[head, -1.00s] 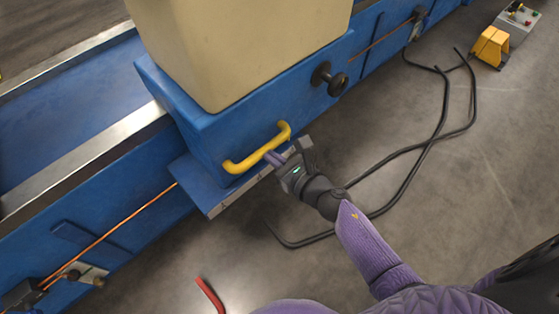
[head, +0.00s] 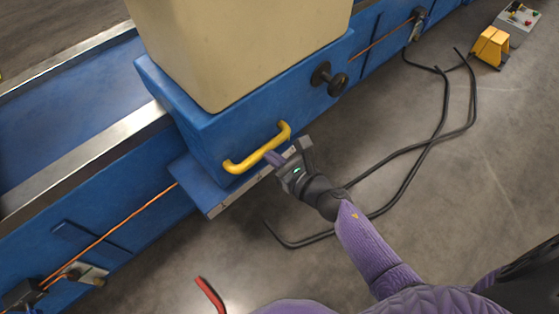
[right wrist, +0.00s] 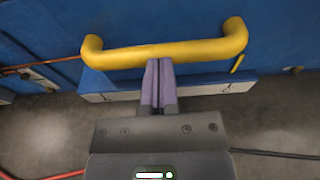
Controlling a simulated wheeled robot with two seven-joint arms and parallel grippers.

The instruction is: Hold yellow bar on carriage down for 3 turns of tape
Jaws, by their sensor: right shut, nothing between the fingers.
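The yellow bar (head: 257,149) is a bent handle fixed to the front face of the blue carriage (head: 205,137). It also shows across the upper middle of the right wrist view (right wrist: 165,54). My right gripper (head: 274,158) is at the bar's middle, on the near side. In the right wrist view its two purple fingers (right wrist: 158,68) are pressed together, with nothing between them. Their tips overlap the bar's lower edge in the picture; I cannot tell whether they touch it. The bar is not between the fingers. My left gripper is not in view.
A black knob (head: 328,78) sticks out of the carriage right of the bar. A cream housing (head: 235,45) stands on top. Black cable (head: 437,130) loops over the floor at right, near a yellow pedal (head: 490,46). A red piece (head: 210,294) lies at the bottom.

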